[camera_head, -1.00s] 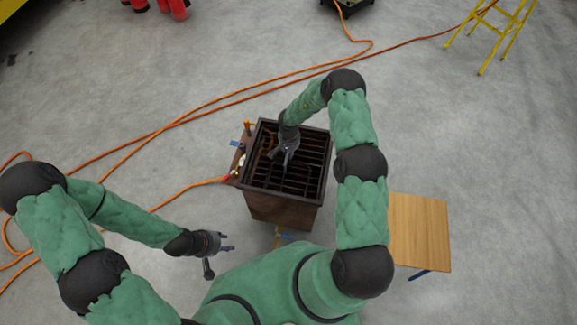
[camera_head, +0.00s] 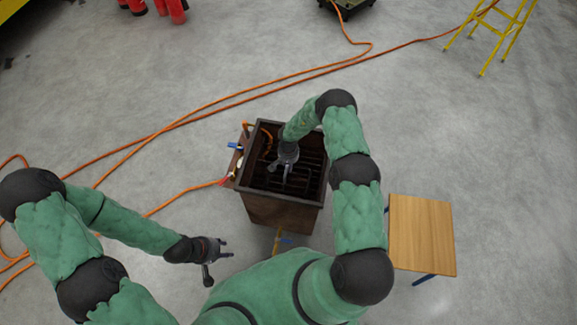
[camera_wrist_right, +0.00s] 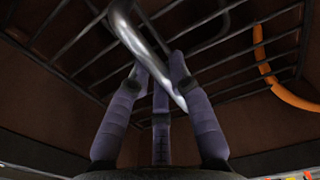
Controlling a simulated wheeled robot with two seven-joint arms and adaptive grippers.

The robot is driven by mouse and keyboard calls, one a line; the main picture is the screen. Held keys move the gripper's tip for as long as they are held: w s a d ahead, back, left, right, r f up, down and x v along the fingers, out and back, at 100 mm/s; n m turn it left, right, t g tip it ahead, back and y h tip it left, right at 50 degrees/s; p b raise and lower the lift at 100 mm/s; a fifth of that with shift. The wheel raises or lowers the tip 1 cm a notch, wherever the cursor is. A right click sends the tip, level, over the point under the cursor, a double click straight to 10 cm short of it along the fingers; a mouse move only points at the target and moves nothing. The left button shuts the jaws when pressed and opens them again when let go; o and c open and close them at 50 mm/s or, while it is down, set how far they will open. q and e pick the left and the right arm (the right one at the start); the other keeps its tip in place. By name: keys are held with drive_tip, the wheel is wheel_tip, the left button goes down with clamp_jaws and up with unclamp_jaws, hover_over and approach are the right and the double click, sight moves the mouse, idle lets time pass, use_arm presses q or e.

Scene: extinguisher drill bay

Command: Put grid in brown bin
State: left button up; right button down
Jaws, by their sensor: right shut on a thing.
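The brown bin (camera_head: 282,212) stands in front of me in the head view, open at the top with a dark rim. The dark barred grid (camera_head: 312,163) is inside it, below the rim. My right gripper (camera_head: 287,176) reaches down into the bin and is shut on the grid's metal handle. In the right wrist view the fingers (camera_wrist_right: 160,78) close around this grey handle (camera_wrist_right: 140,38), with the bars and brown walls behind. Whether the grid touches the bin floor is hidden. My left gripper (camera_head: 227,248) is open and empty, left of and nearer than the bin.
A small wooden table (camera_head: 422,235) stands right of the bin. Orange hoses (camera_head: 185,195) run over the floor, and an orange strip (camera_wrist_right: 265,60) shows inside the bin. A yellow ladder (camera_head: 490,40) and red extinguishers (camera_head: 172,10) are far off. The grey floor is mostly open.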

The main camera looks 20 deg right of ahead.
drive_tip(key=shift+w+r, duration=0.1)
drive_tip(key=c, duration=1.1)
unclamp_jaws()
drive_tip(key=shift+c, duration=0.2)
wheel_tip(320, 180, up, 12)
drive_tip(key=p, duration=0.5)
drive_tip(key=s+a+r+n+y, duration=0.2)
drive_tip(key=s+a, duration=0.6)
drive_tip(key=s, duration=0.5)
drive_tip(key=s+a+r+n+y, duration=0.2)
drive_tip(key=s+a, duration=0.6)
drive_tip(key=s, duration=0.5)
drive_tip(key=shift+s+a+r+n, duration=0.25)
drive_tip(key=shift+a+r+n, duration=0.1)
drive_tip(key=shift+r+n, duration=0.15)
